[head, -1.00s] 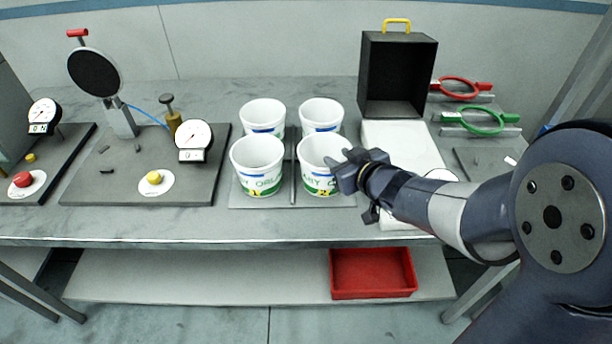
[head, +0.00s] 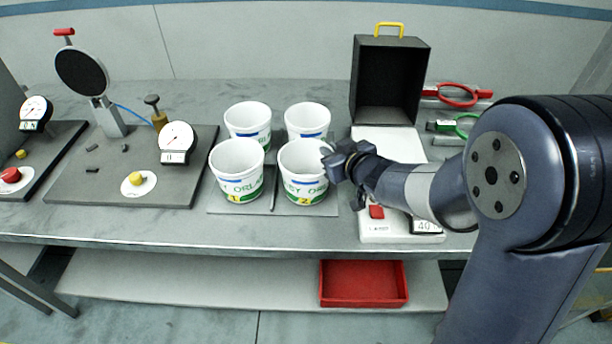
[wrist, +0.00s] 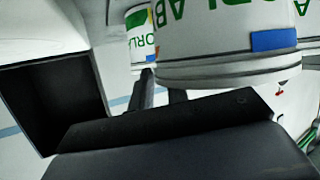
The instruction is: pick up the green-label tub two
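The green-label tub two (head: 303,178) is a white open tub with a green band and a yellow 2. It stands upright at the front right of a group of tubs on a grey plate in the head view. My gripper (head: 332,157) is at its right rim, fingers pointing left. In the wrist view, the two fingers (wrist: 161,85) are apart by a narrow gap, close to the rim of a white tub (wrist: 215,45) seen upside down. I cannot tell whether they touch it or straddle its wall. The tub's right side is partly hidden by my gripper.
Tub one (head: 238,172) stands close on the left, and blue-label tubs (head: 307,122) (head: 248,120) stand behind. A black box (head: 390,80) with a yellow handle is behind my arm. A white scale (head: 376,228) lies at right, and a red tray (head: 362,284) is on the lower shelf.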

